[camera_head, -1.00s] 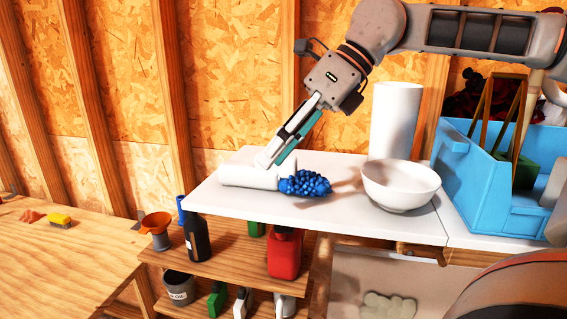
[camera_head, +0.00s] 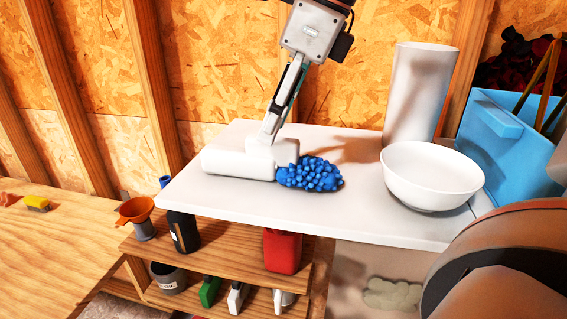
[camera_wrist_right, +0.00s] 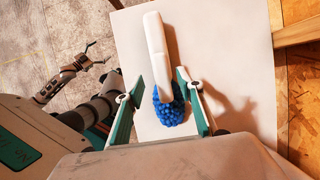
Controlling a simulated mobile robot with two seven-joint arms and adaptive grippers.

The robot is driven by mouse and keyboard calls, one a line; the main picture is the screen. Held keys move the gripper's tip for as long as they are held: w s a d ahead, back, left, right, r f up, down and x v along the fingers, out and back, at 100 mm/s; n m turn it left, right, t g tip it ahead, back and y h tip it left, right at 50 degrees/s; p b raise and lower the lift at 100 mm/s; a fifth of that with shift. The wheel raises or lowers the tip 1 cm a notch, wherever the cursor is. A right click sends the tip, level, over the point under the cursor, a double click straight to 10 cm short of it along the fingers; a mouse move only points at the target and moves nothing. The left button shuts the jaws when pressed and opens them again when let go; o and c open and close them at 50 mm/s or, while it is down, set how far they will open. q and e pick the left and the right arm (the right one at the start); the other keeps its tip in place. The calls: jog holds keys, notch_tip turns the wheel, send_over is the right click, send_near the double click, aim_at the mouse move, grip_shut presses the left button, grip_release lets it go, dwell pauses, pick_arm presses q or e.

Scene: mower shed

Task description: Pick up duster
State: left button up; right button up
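The duster lies on the white tabletop (camera_head: 360,211), with a white handle (camera_head: 228,160) to the left and a blue knobbly head (camera_head: 311,175) to the right. My right gripper (camera_head: 265,137) points down at the duster, its fingertips at the handle near the blue head. In the right wrist view, its fingers (camera_wrist_right: 160,76) are apart, one on each side of the duster (camera_wrist_right: 157,45). Whether they touch it is unclear. My left gripper (camera_wrist_right: 98,53) shows small at the left of the right wrist view, fingers spread and empty, away from the tabletop.
A white bowl (camera_head: 431,177) and a tall white cylinder (camera_head: 417,95) stand right of the duster. A blue crate (camera_head: 508,140) is at the far right. Shelves below hold bottles and a red can (camera_head: 282,250). A wooden bench (camera_head: 65,255) is at left.

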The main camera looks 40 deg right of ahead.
aim_at(265, 158)
jog(key=f, duration=0.3)
jog(key=shift+w+f, duration=0.3)
jog(key=shift+f, duration=0.05)
jog(key=shift+w+a+f, duration=0.15)
jog(key=shift+a+f, duration=0.05)
jog(key=shift+f, duration=0.05)
jog(key=shift+c, duration=0.5)
grip_shut()
jog(key=shift+r, duration=0.1)
